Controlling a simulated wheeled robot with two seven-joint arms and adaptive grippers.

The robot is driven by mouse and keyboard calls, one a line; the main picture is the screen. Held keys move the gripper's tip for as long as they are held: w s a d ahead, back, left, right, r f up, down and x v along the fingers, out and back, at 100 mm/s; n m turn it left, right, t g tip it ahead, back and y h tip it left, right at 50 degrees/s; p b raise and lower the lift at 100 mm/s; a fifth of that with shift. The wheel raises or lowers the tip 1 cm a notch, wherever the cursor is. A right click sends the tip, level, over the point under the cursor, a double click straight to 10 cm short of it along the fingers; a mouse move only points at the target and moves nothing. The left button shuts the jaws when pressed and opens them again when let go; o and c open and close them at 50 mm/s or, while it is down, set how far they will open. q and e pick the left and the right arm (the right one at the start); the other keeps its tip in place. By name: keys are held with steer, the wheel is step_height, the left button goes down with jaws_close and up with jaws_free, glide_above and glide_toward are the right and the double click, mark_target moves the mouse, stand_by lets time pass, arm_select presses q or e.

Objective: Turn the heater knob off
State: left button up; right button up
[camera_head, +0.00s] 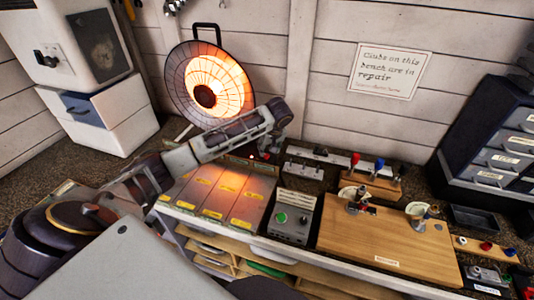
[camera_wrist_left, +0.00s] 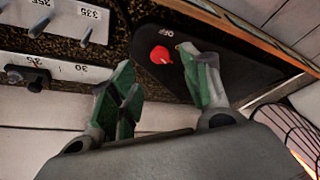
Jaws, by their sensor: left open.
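The heater (camera_head: 208,88) stands against the back wall, its round face glowing orange. Its base is mostly hidden behind my left arm in the head view. In the left wrist view, the red knob (camera_wrist_left: 161,54) sits on a black base (camera_wrist_left: 215,57) beside an OFF label. My left gripper (camera_wrist_left: 155,70) is open, with green-padded fingers on either side of the knob in the picture. It holds nothing, and I cannot tell whether a finger touches the knob. In the head view my left gripper (camera_head: 273,142) points down at the bench, just right of the heater. My right gripper is not in view.
A grey control box (camera_head: 292,217) and a wooden board (camera_head: 390,245) with cups lie to the right. White cabinets (camera_head: 110,118) stand left; a dark drawer unit (camera_head: 490,140) stands far right.

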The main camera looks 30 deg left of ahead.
mark_target(266, 156)
arm_select(q)
steer(key=shift+p+x, duration=0.4)
steer(key=shift+x, duration=2.55)
steer(key=c, duration=1)
steer(key=shift+c, duration=0.2)
